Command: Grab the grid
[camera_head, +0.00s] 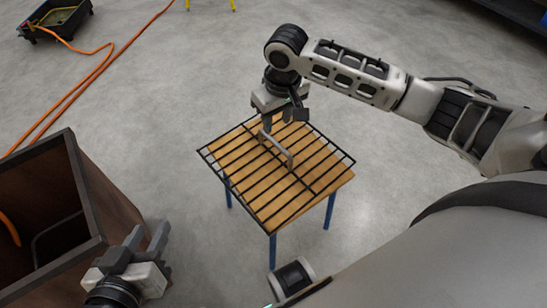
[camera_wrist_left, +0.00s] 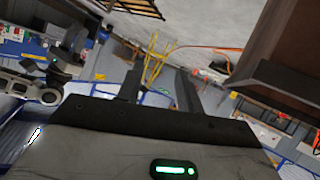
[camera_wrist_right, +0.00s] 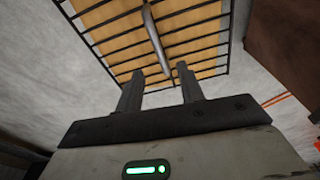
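The grid (camera_head: 240,185) is a black barred rack lying flat on a small wooden table (camera_head: 276,213) with blue legs. A grey bar handle (camera_head: 279,150) runs across its top. In the right wrist view the grid (camera_wrist_right: 201,43) fills the upper middle, and the handle (camera_wrist_right: 156,38) points in between the fingertips. My right gripper (camera_head: 278,120) is open over the far end of the handle; I cannot tell whether it touches. My left gripper (camera_head: 147,238) is open and empty at the lower left, beside a brown box and away from the grid.
The brown open-topped box (camera_head: 96,190) stands at the left, close to my left gripper. An orange hose (camera_head: 88,79) runs over the floor to a black tray (camera_head: 55,17) at the far left. The floor right of the table is clear.

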